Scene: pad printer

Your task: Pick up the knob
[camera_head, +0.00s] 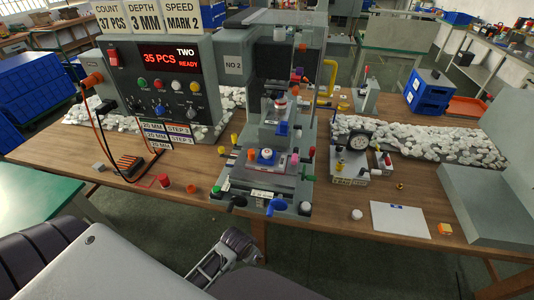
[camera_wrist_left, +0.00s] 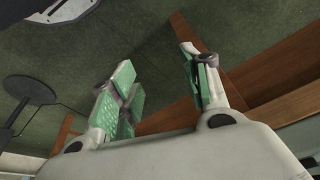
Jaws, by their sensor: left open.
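Several knob-like parts show in the head view, and I cannot tell which one the task means. A small white round piece (camera_head: 356,214) lies loose on the wooden table left of a white sheet. A red cylinder (camera_head: 164,181) and an orange ring-like piece (camera_head: 188,190) stand at the table's left front. The pad printer (camera_head: 268,150) carries coloured knobs, with a blue one (camera_head: 276,207) at its front. My left gripper (camera_head: 225,257) is in front of the table edge, apart from all of these. In the left wrist view its green-padded fingers (camera_wrist_left: 164,84) are spread and empty.
The control box (camera_head: 162,80) stands left of the printer. A gauge fixture (camera_head: 352,155), white sheet (camera_head: 400,220) and small orange cube (camera_head: 445,229) are to the right. A grey block (camera_head: 490,205) fills the right end. White pebbles (camera_head: 425,140) lie behind.

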